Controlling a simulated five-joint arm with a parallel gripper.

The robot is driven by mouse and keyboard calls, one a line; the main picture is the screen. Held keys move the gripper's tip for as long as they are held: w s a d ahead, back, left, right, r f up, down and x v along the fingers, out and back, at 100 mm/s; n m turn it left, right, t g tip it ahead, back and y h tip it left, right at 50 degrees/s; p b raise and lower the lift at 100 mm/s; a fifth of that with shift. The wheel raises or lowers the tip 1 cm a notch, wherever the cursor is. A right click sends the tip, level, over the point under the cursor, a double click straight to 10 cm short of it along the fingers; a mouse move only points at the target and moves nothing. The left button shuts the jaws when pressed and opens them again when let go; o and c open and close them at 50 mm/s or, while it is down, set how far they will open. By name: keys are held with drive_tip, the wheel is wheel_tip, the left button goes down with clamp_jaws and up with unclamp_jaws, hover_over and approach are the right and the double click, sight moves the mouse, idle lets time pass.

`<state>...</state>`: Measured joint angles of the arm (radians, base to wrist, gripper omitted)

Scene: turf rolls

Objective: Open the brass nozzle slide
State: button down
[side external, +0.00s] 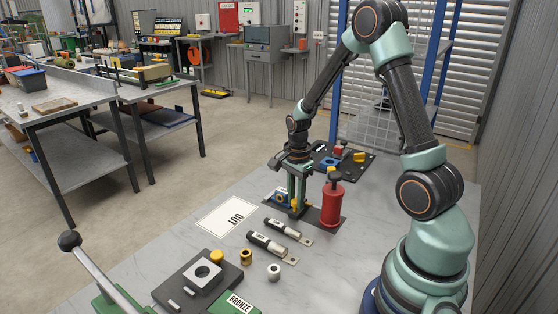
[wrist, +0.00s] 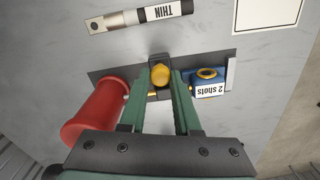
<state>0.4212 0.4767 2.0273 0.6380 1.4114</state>
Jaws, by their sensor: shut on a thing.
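The brass nozzle slide (wrist: 161,75) shows as a rounded brass knob on a dark block, between my fingertips in the wrist view. In the side view it is a small brass spot (side external: 294,204) low at the fingers. My gripper (wrist: 161,88) points down at the dark base plate and is shut on this knob; it also shows in the side view (side external: 296,203). The red cylinder (side external: 331,204) stands upright on the same plate, beside the fingers, and also shows in the wrist view (wrist: 97,112). How far the slide is open cannot be told.
A blue block labelled "2 shots" (wrist: 208,82) sits close beside the fingers. Two labelled cylinders lie in front, one marked THIN (wrist: 160,12). An OUT card (side external: 228,216) lies left. A dark fixture (side external: 205,278) and a black board (side external: 343,160) stand on the table.

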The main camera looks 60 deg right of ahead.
idle(0.9)
drive_tip(key=shift+s, duration=1.15)
drive_tip(key=c, duration=0.6)
unclamp_jaws()
drive_tip(key=shift+r, duration=0.15)
wheel_tip(320, 180, up, 12)
drive_tip(key=shift+f, duration=0.1)
